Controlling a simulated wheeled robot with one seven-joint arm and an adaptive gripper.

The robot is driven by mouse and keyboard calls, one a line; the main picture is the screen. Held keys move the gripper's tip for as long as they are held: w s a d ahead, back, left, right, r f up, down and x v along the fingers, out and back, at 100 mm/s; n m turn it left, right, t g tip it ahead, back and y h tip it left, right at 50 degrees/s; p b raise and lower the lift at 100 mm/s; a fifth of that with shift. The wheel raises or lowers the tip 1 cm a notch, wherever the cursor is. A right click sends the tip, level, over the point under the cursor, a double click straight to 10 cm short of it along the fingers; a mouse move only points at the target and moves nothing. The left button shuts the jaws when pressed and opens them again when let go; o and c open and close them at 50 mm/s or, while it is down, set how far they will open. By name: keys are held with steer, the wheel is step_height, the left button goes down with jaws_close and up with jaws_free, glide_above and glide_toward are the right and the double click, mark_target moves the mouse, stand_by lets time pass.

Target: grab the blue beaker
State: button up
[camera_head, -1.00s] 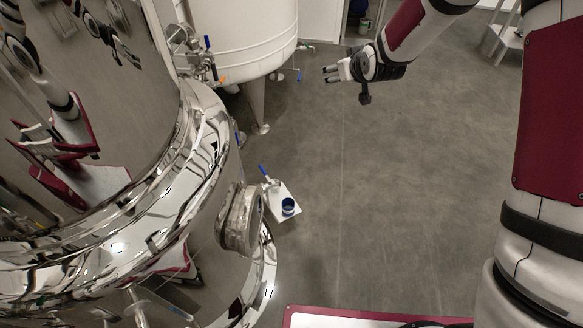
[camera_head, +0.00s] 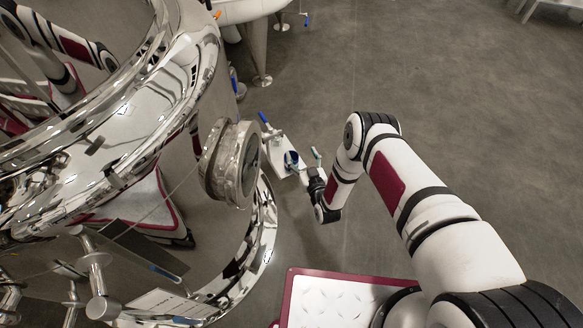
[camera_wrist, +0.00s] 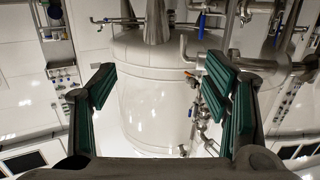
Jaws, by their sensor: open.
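My gripper (camera_head: 306,162) is at the platform's right side, close to the beaker. Whether a finger touches the beaker cannot be told. In the wrist view my gripper (camera_wrist: 160,92) is open, its two green-padded fingers wide apart with nothing seen between them. The beaker does not show in the wrist view.
The shiny steel tank (camera_head: 150,90) with a round protruding port (camera_head: 235,163) stands left of the platform. A blue-handled valve (camera_head: 267,126) rises at the platform's back. A white tank (camera_wrist: 150,75) fills the wrist view's middle. Open floor (camera_head: 430,90) lies to the right.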

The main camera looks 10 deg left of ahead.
steer(key=s+d+f+t+b, duration=0.1)
steer(key=s+f+b, duration=0.1)
steer(key=s+f, duration=0.5)
steer(key=b+x, duration=0.2)
steer(key=x, duration=0.2)
steer(key=b+x, duration=0.2)
steer(key=x, duration=0.2)
steer(key=f+b+x, duration=0.1)
steer(key=b+x, duration=0.1)
steer(key=x, duration=0.2)
steer(key=shift+w+a, duration=0.15)
steer(key=shift+w+a+r, duration=0.1)
steer(key=shift+w+r, duration=0.05)
steer(key=shift+w, duration=0.15)
steer(key=shift+c, duration=0.4)
steer(key=shift+m, duration=0.3)
steer(key=c, duration=1.2)
